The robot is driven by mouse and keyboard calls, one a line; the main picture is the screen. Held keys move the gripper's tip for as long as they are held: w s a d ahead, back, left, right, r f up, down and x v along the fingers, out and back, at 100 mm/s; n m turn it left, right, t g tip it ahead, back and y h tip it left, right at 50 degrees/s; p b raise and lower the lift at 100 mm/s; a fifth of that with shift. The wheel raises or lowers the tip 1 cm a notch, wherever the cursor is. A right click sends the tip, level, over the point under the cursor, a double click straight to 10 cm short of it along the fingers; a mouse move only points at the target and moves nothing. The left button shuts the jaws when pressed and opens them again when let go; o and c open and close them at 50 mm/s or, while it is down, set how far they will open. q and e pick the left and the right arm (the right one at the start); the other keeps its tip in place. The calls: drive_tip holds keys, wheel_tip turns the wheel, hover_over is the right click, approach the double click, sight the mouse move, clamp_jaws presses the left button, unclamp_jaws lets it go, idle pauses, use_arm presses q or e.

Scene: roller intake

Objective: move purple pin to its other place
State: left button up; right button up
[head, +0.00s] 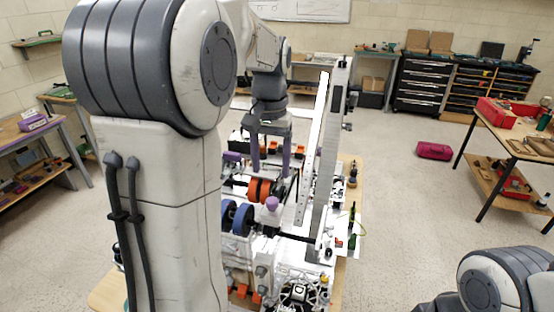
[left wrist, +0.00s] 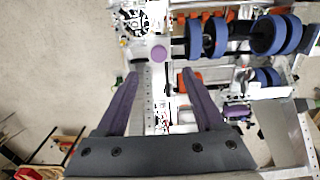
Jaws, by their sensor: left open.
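The purple pin (head: 272,203) shows as a round purple knob on top of the roller assembly, in front of the orange wheels. In the left wrist view the purple pin (left wrist: 159,53) is seen from above, a little beyond the fingertips and roughly centred between them. My left gripper (head: 270,172) points down over the assembly, with its purple-grey fingers apart. It also shows in the left wrist view (left wrist: 160,76), open with nothing held. The pin's lower part is hidden. My right gripper is out of view.
Blue wheels (head: 236,217) and orange wheels (head: 259,189) sit beside the pin. A tall metal upright (head: 330,150) rises just right of my left gripper. A workbench (head: 518,135) stands at the right, and the floor between is mostly open.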

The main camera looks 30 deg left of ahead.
sight(272, 200)
use_arm(q)
wheel_tip(272, 200, down, 7)
drive_tip(key=b, duration=0.6)
drive_tip(key=shift+d+r, duration=0.1)
drive_tip(key=shift+r, duration=0.05)
drive_tip(key=shift+f+b, duration=0.85)
drive_tip(key=shift+f, duration=0.7)
drive_tip(key=shift+p, duration=0.4)
clamp_jaws()
